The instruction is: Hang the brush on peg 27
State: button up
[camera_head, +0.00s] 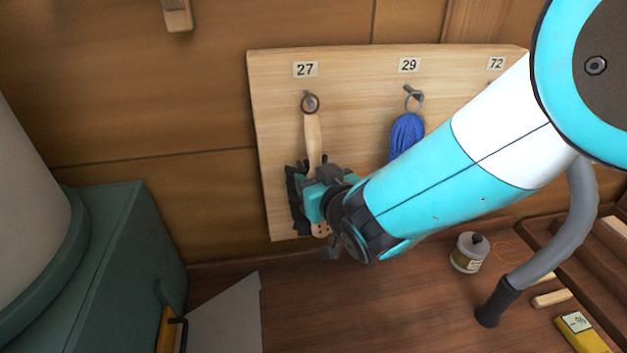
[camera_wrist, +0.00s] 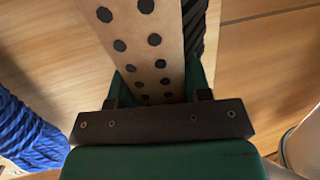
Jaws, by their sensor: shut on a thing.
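The brush (camera_head: 313,135) hangs upright in front of the board, its pale wooden handle up and a dark ring at its top. The ring overlaps peg 27 (camera_head: 307,94), below the "27" label; I cannot tell for sure whether it is around the peg. My gripper (camera_head: 318,198) is shut on the brush's lower part, with dark bristles at its left. In the wrist view the brush's wooden block (camera_wrist: 150,45), with dark dots, lies between my fingers (camera_wrist: 155,95). My gripper hides part of the brush head.
The peg board (camera_head: 275,130) also has peg 29 with a blue rope coil (camera_head: 407,132) and a label 72, partly behind my arm. A green chest (camera_head: 115,250) stands left.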

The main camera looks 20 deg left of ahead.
dwell(0.4)
jog(key=o, duration=1.1)
